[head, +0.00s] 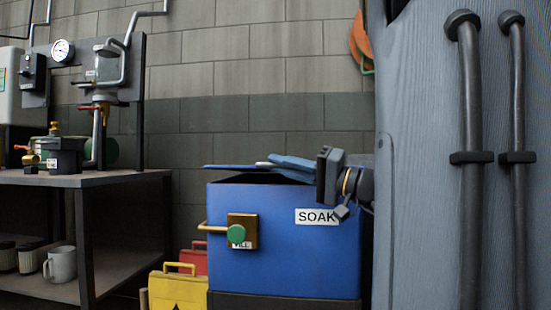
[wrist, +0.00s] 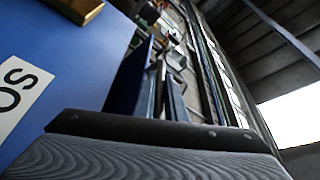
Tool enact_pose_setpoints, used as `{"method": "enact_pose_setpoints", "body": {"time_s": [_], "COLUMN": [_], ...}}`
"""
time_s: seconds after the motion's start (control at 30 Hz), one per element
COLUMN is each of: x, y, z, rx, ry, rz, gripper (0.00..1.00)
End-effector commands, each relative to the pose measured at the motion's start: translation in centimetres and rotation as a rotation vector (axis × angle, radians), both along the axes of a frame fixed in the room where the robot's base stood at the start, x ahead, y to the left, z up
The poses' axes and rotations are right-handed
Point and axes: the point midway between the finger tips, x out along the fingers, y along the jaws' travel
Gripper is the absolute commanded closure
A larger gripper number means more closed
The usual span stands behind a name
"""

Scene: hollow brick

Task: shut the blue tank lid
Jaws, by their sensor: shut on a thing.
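The blue tank (head: 258,242) stands right of centre in the head view, with a white SOAK label on its front. Its blue lid (head: 240,168) lies low over the top, slightly raised, with a dark gap under it towards the right. My gripper (head: 322,175) is at the lid's right front edge, above the label, and is shut on the lid. In the wrist view the tank front (wrist: 50,55) fills the left, and a blue edge (wrist: 128,85), probably the lid's, runs beside the dark fingers.
A workbench (head: 90,180) with gauges, pipes and a mug stands at the left. Yellow (head: 178,288) and red (head: 193,260) containers stand on the floor beside the tank. A brass plate with a green knob (head: 236,234) sticks out from the tank front.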

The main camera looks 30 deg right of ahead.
Motion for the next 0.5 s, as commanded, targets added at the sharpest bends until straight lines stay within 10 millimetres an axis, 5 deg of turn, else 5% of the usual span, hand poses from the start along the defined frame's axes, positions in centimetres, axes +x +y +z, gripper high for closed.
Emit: {"method": "enact_pose_setpoints", "body": {"time_s": [0.2, 0.5], "x": [0.2, 0.3], "y": [-0.4, -0.5], "z": [-3.3, -5.0], "rx": [0.002, 0.001], "ry": [0.002, 0.003], "rz": [-0.012, -0.012], "gripper": [1.00, 1.00]}}
